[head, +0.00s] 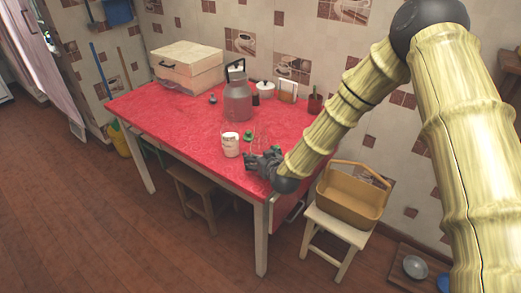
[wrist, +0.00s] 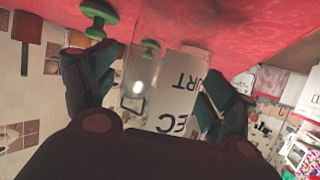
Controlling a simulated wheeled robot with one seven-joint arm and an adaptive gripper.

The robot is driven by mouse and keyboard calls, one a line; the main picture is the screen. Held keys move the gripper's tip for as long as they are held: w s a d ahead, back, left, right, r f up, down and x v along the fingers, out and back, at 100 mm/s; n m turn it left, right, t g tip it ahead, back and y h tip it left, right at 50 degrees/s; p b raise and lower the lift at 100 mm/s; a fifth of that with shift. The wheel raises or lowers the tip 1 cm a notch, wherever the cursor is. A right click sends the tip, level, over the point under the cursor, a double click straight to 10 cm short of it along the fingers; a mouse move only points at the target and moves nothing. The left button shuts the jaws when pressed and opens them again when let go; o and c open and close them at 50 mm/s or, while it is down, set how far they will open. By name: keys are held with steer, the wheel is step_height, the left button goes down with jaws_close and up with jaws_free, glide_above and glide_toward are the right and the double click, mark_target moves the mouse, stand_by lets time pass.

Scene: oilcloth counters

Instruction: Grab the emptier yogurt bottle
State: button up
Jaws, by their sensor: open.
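A white yogurt bottle (head: 230,146) with a printed label stands on the red table, just left of my gripper. A clear, see-through bottle (head: 260,139) stands close by at the gripper's far side; its outline is faint. My gripper (head: 258,158) is low over the table's front right part, with its fingers apart. In the upside-down wrist view the fingers (wrist: 155,85) spread either side of the clear bottle (wrist: 136,85) and a white label with dark letters (wrist: 184,95). Neither finger clearly touches them. How full each bottle is cannot be told well.
A green stopper-like object (head: 248,136) stands beside the bottles. A pale box (head: 186,67) sits at the back left. A basket (head: 350,200) rests on a stool at right.

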steer(key=c, duration=1.3)
steer(key=shift+c, duration=0.2)
steer(key=shift+r, duration=0.1)
